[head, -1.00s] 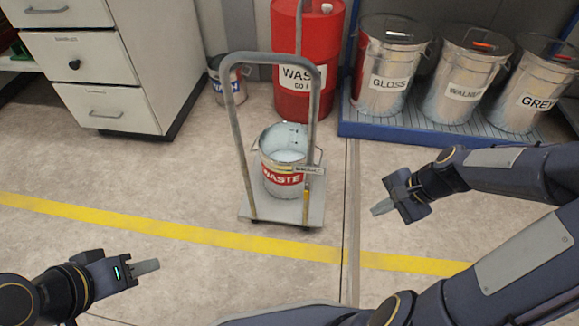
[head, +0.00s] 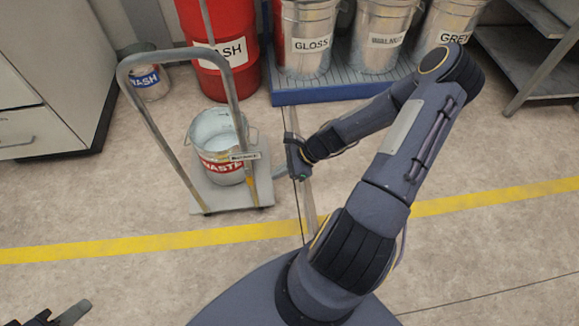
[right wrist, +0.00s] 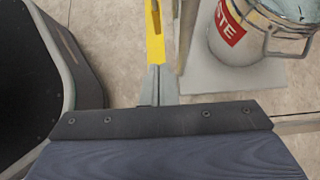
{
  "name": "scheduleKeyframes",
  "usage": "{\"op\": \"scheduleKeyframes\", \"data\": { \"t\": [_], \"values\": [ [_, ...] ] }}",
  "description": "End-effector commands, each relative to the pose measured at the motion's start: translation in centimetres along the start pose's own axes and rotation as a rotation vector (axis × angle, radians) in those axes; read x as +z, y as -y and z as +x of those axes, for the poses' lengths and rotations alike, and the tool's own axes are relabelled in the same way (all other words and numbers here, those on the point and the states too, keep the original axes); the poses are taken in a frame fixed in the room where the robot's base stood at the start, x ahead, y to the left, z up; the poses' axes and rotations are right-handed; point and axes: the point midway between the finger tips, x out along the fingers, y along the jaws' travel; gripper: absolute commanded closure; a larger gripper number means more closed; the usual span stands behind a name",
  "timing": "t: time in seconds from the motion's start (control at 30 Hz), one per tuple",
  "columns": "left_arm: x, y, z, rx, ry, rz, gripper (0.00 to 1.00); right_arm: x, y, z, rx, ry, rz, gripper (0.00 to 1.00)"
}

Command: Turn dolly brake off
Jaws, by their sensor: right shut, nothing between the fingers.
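The dolly (head: 201,198) is a flat grey platform with a tall grey hoop handle (head: 161,122). A yellow lever (head: 252,188) stands upright at its right side, under a small label (head: 245,156). The lever also shows in the right wrist view (right wrist: 154,35). My right gripper (head: 278,175) is shut and empty, its tips just right of the lever. In the right wrist view the shut fingertips (right wrist: 158,72) overlap the lever's lower end; I cannot tell if they touch. My left gripper (head: 82,309) is at the lower left edge, far from the dolly, and looks shut.
A WASTE bucket (head: 219,137) stands on the dolly. Behind are a red drum (head: 218,52), a WASH can (head: 148,82) and several labelled buckets on a blue pallet (head: 330,92). Cabinets are at left, a metal rack (head: 533,80) at right. The floor in front is open.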

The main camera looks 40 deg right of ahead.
Motion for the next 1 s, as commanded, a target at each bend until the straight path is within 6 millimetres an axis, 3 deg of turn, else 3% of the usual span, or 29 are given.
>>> {"op": "scheduleKeyframes", "data": {
  "t": [0.07,0.3,1.0],
  "values": [
    [0.5,0.4,0.9,0.0,0.0,0.0,0.64,-0.2,-0.1,2.0,0.004,0.003,-0.003,1.0],
    [0.9,0.8,1.7,0.0,0.0,0.0,0.64,2.3,0.0,3.9,0.001,0.0,-0.004,1.0],
    [1.0,0.9,2.0,0.0,0.0,0.0,0.64,2.7,0.0,4.5,0.0,0.033,0.001,1.0]
  ]
}}
